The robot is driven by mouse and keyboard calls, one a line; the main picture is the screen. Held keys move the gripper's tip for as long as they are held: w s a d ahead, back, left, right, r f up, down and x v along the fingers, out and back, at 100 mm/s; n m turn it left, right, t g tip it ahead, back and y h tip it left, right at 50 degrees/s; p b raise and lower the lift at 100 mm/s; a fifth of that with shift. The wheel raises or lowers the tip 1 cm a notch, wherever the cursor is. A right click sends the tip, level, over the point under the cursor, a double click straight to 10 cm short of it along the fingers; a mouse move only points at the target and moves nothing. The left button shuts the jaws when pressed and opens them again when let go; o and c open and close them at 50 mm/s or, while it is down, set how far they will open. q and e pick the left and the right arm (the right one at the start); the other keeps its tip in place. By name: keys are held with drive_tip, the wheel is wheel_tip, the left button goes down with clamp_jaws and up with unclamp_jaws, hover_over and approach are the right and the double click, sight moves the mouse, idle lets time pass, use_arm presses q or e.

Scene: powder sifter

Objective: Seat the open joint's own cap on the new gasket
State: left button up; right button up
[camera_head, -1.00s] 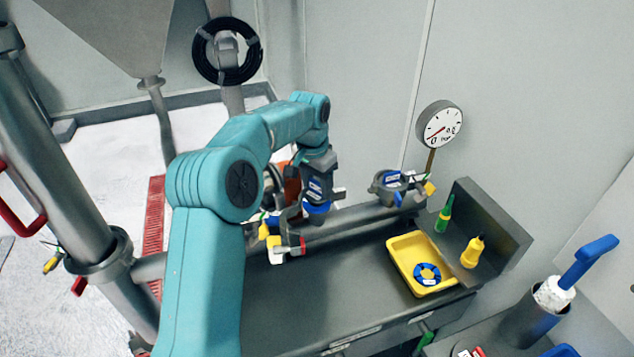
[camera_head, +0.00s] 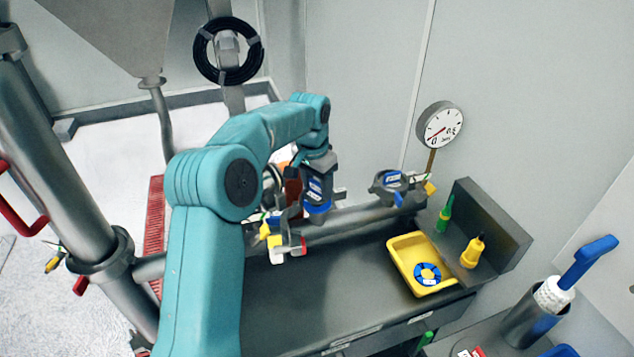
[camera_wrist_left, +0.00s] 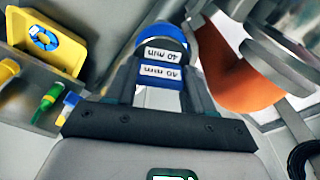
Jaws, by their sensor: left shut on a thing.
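My left gripper (camera_head: 318,196) is shut on a cap with blue parts (camera_head: 318,208), held above the pipe on the bench. In the left wrist view the held cap (camera_wrist_left: 162,66) shows white "40 min" labels between the two dark fingers. Below and left of the gripper, a joint with a yellow tag and a clamp with a red-and-white end (camera_head: 287,248) is partly hidden by my arm. I cannot see whether a gasket lies on it. Another joint (camera_head: 391,185) with a blue label and a yellow tag stands farther right along the pipe. My right gripper is not in view.
A yellow tray (camera_head: 406,255) with a blue ring lies on the dark bench. A gauge (camera_head: 440,125) stands behind. The bench front-centre is clear.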

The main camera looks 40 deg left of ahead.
use_arm(q)
drive_tip(key=shift+f, duration=0.1)
idle(0.3)
drive_tip(key=shift+f+b, duration=0.35)
drive_tip(key=shift+f+b, duration=0.5)
drive_tip(key=shift+f, duration=0.2)
drive_tip(key=o, duration=1.2)
drive_tip(key=shift+d+r, duration=0.1)
drive_tip(key=shift+d, duration=0.05)
drive_tip(key=shift+a, duration=0.25)
